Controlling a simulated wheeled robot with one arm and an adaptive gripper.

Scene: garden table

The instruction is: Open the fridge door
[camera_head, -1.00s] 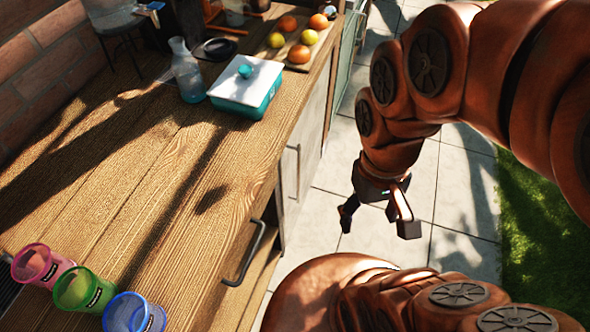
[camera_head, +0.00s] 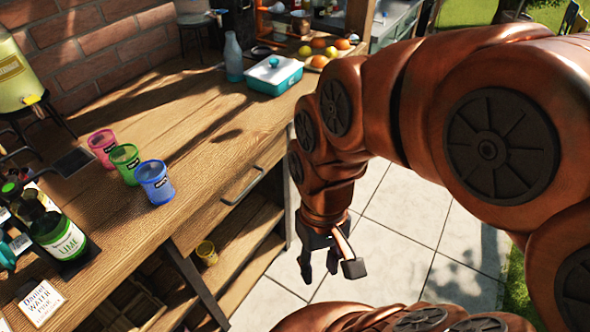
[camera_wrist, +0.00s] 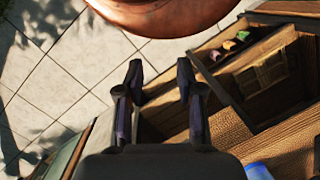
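My gripper (camera_head: 330,266) hangs over the paving in front of the counter, right of the drawer handle in the head view. Its two fingers are apart with nothing between them; they also show apart in the wrist view (camera_wrist: 158,78). The fridge door cannot be made out for certain now: in the head view my arm covers the counter front beyond the drawer. In the wrist view a greenish panel edge (camera_wrist: 68,150) shows at the lower left, but I cannot tell whether it is the fridge. No contact between my gripper and a handle shows.
The wooden counter (camera_head: 200,180) carries pink, green and blue cups (camera_head: 155,183), bottles and a teal box (camera_head: 274,76). A drawer handle (camera_head: 243,187) sticks out of its front. Open shelves lie below. The paving (camera_head: 400,210) to the right is clear.

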